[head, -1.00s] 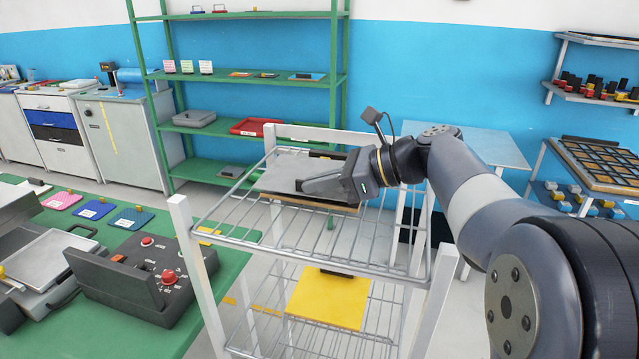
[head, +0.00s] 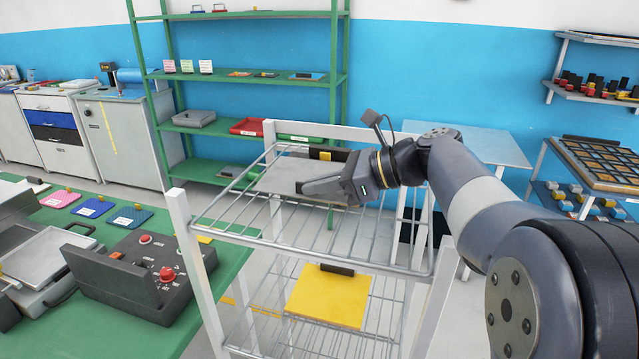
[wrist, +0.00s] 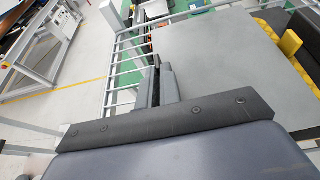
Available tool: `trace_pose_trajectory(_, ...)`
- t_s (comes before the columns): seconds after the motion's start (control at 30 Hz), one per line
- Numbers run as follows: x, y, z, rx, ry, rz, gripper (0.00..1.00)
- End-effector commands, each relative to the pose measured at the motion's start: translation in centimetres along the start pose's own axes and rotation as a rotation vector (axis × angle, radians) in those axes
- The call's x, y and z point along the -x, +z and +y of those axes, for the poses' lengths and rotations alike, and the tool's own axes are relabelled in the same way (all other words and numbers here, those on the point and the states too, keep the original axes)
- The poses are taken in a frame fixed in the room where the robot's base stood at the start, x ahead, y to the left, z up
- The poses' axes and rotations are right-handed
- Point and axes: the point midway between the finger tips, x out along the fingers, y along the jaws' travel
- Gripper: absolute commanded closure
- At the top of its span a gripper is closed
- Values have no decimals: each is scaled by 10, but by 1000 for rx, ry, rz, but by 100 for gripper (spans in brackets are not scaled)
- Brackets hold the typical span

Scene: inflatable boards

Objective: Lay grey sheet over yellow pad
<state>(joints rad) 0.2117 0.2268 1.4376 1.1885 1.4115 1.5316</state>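The grey sheet (head: 280,178) is a flat, thin plate at the top rack shelf. It fills the right of the wrist view (wrist: 220,65). My gripper (head: 303,187) is at the sheet's near right part, its fingers close together at the sheet's edge in the wrist view (wrist: 156,82). It appears shut on that edge, though the contact is partly hidden. The yellow pad (head: 328,300) lies flat on the lower rack shelf, below the gripper, with a dark block at its back edge. No sheet lies on the pad.
The white-posted wire rack (head: 181,225) has rails around both shelves. A dark and yellow piece (head: 320,154) is behind the sheet on the top shelf. A green table (head: 215,262) with a dark control box (head: 150,270) stands at left. Green shelving (head: 340,60) is behind.

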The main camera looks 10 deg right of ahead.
Motion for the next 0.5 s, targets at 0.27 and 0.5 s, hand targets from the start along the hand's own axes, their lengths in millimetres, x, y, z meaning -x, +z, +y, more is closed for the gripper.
trace_pose_trajectory(0.27,-1,-2,0,0,0,0,100)
trace_pose_trajectory(0.5,-2,-4,0,-1,0,0,100)
